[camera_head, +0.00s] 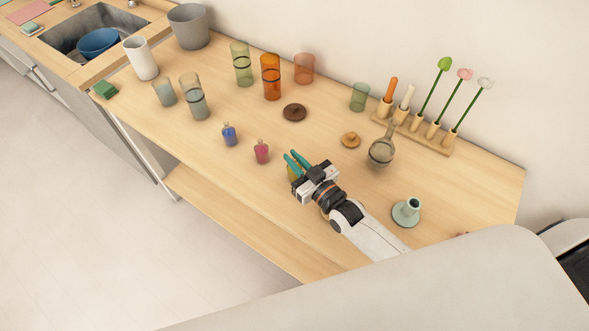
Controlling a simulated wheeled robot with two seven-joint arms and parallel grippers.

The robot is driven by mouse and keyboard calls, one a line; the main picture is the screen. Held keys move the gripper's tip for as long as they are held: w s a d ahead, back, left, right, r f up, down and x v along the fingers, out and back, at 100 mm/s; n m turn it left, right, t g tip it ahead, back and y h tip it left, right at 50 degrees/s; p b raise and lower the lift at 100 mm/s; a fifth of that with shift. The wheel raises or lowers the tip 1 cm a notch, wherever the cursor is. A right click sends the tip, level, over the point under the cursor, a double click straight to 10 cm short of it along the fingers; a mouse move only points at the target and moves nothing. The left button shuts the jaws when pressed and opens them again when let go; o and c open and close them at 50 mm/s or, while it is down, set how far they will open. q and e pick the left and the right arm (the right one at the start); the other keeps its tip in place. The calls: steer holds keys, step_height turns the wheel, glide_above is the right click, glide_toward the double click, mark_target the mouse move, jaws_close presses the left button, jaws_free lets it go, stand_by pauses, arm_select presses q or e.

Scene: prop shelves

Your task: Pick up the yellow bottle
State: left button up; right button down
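The yellow bottle (292,175) stands on the wooden counter in the head view, mostly hidden behind my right gripper; only a small yellow patch shows. My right gripper (291,155) has teal fingers that look parallel, with a small gap between them. It is right over or beside the bottle, and I cannot tell whether the fingers touch it. A blue bottle (229,135) and a pink-red bottle (261,152) stand to its left. My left gripper is not in view.
Behind are a brown lid (294,112), a tan lid (350,140), a strainer (381,151) and a wooden flower rack (433,138). Several coloured glasses line the back. The counter's front left is clear.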

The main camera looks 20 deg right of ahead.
stand_by(0.4)
step_height(320, 180, up, 10)
steer(key=shift+r+b, duration=0.1)
steer(key=shift+b, duration=0.3)
